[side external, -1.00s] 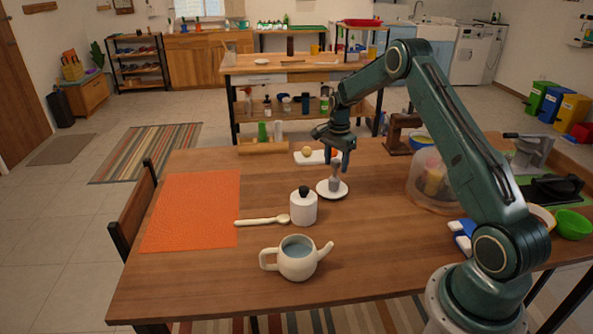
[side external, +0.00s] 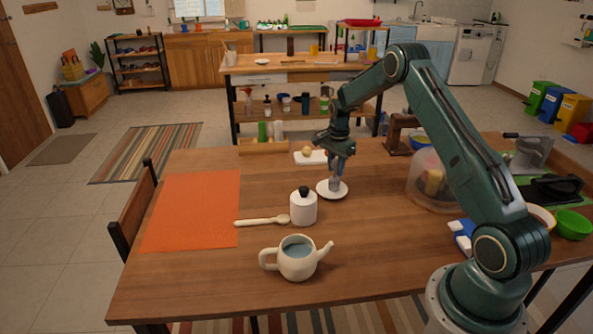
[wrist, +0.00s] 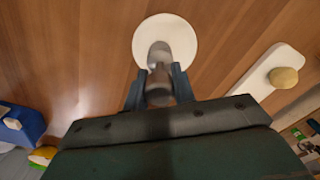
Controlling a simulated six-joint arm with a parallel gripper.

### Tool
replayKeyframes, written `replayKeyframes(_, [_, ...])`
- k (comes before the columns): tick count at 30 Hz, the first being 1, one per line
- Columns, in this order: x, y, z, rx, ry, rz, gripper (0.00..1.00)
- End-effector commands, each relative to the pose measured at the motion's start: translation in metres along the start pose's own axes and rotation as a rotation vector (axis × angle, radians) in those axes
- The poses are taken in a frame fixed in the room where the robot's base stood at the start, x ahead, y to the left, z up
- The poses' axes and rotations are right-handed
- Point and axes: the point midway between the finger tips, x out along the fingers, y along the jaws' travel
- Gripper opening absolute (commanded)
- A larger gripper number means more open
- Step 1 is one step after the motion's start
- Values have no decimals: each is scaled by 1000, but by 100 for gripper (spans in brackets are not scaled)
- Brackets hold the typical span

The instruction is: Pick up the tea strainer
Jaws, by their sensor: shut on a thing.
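The tea strainer (side external: 335,184) is a small grey metal piece standing on a white saucer (side external: 323,193). My gripper (side external: 338,174) points down over the saucer, with its fingers shut on the upper part of the strainer. In the wrist view the strainer (wrist: 159,58) shows between the two blue-grey fingers (wrist: 158,88), with the saucer (wrist: 182,32) beneath it. Whether the strainer still touches the saucer, I cannot tell.
A white jar (side external: 303,210) with a dark knob stands just left of the saucer, by a wooden spoon (side external: 262,221). A teapot (side external: 297,259) is in front. A white board (side external: 311,160) lies behind; a clear dome (side external: 424,190) stands right. The orange mat (side external: 192,210) is bare.

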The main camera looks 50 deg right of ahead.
Motion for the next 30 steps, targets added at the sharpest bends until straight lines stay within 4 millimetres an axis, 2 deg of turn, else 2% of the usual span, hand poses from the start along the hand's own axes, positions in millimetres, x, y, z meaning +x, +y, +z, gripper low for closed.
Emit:
replayKeyframes(11, [-2, 0, 0, 0, 0, -1, 0])
replayKeyframes(17, [-13, -1, 0, 0, 1, -2, 0])
replayKeyframes(23, [-39, -1, 0, 0, 2, -5, 0])
replayKeyframes(30, [-87, -1, 0, 0, 3, -5, 0])
